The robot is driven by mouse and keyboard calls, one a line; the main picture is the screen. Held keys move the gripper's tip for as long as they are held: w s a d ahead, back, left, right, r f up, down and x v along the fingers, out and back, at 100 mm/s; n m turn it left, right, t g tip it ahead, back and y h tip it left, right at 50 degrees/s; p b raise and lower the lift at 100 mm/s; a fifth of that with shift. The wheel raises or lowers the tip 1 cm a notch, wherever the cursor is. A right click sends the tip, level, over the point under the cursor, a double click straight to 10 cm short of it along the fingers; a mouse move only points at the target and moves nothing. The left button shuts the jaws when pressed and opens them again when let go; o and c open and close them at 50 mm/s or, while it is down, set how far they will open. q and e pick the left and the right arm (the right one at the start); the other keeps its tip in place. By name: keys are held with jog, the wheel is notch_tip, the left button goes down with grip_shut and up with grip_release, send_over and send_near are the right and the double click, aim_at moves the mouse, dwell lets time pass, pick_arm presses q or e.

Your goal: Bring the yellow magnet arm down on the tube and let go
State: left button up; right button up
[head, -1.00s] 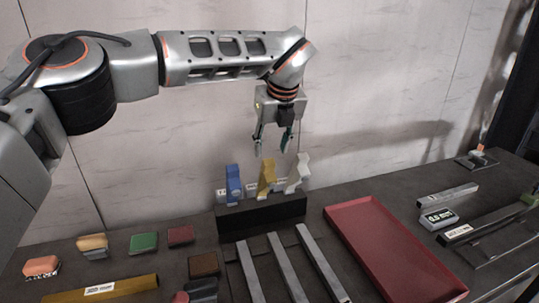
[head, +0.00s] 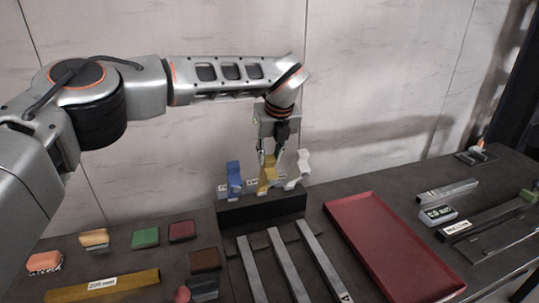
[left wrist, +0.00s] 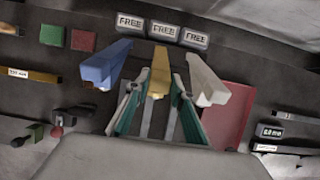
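The yellow magnet arm (head: 267,178) stands raised on a black block (head: 262,210), between a blue arm (head: 233,178) and a white arm (head: 299,170). My left gripper (head: 270,152) points down at the top of the yellow arm. In the left wrist view the yellow arm (left wrist: 159,72) lies between the two fingers of my left gripper (left wrist: 160,86), which are apart, with gaps visible beside it. Three grey bars (head: 288,262) run forward from the block; I cannot tell which piece is the tube. My right gripper is out of view.
A red tray (head: 385,245) lies right of the bars. Small coloured blocks (head: 145,238) and a brass bar (head: 105,286) lie at the left. A small display (head: 438,214) and metal bars (head: 447,190) lie at the right. The wall is close behind the block.

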aim_at(273, 180)
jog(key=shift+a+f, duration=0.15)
pick_arm(q)
jog(key=shift+s+d+f+b, duration=0.1)
jog(key=shift+s+f+b, duration=0.2)
jog(key=shift+b, duration=0.6)
jog(key=shift+s+d+f+t+b, duration=0.15)
jog(key=shift+t+b, duration=0.15)
jog(key=shift+b, duration=0.2)
jog(key=shift+s+d+f+t+b, duration=0.15)
jog(key=shift+s+f+t+b, duration=0.25)
jog(key=shift+b, duration=0.85)
jog(key=s+f+b, duration=0.1)
jog(key=s+d+b, duration=0.1)
jog(key=b, duration=0.1)
jog(key=shift+s+f, duration=0.35)
jog(key=s+d+f+b, duration=0.2)
jog(key=s+f+b, duration=0.1)
jog(key=s+f, duration=0.2)
jog(key=shift+f, duration=0.2)
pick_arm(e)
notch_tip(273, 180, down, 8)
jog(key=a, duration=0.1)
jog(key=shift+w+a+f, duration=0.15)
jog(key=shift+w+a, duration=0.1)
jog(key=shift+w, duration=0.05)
